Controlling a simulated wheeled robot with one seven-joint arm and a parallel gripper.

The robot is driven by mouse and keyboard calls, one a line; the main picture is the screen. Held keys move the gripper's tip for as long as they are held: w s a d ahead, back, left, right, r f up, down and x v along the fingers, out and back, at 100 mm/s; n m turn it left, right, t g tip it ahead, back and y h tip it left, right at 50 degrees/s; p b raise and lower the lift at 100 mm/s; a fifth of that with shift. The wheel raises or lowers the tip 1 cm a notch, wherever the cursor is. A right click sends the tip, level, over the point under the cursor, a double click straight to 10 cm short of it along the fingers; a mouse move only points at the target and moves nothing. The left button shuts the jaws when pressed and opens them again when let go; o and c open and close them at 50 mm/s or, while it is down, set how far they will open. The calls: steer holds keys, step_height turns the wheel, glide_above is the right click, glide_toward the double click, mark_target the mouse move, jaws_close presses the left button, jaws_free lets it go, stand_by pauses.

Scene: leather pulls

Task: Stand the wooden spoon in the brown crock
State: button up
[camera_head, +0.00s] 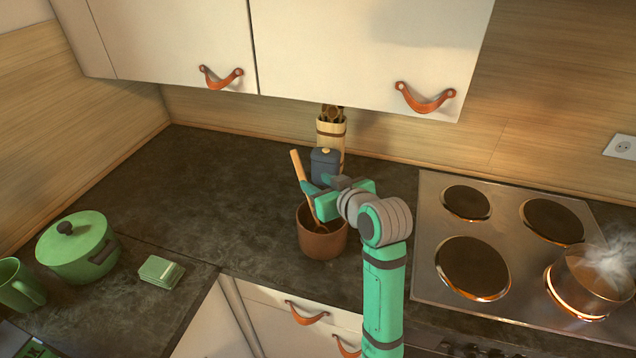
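The brown crock (322,246) stands upright on the dark counter, left of the stove. The wooden spoon (297,164) is tilted, its handle leaning up and to the left. Its lower end reaches down into the crock's mouth; whether it touches the bottom is hidden. My green gripper (311,187) is just above the crock's rim, with its fingers around the spoon's handle, and appears shut on it. The gripper's body covers part of the spoon and part of the crock's opening.
A dark blue canister (325,166) and a pale utensil holder (331,135) stand close behind the crock. A steaming pot (590,284) is on the stove (430,225) at right. A green pot (77,248) and mug (18,286) are left. Upper cabinets (370,45) hang above.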

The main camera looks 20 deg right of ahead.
steer(key=v, duration=1)
steer(key=shift+s+d, duration=0.1)
steer(key=shift+r, duration=0.15)
steer(key=shift+r, duration=1.35)
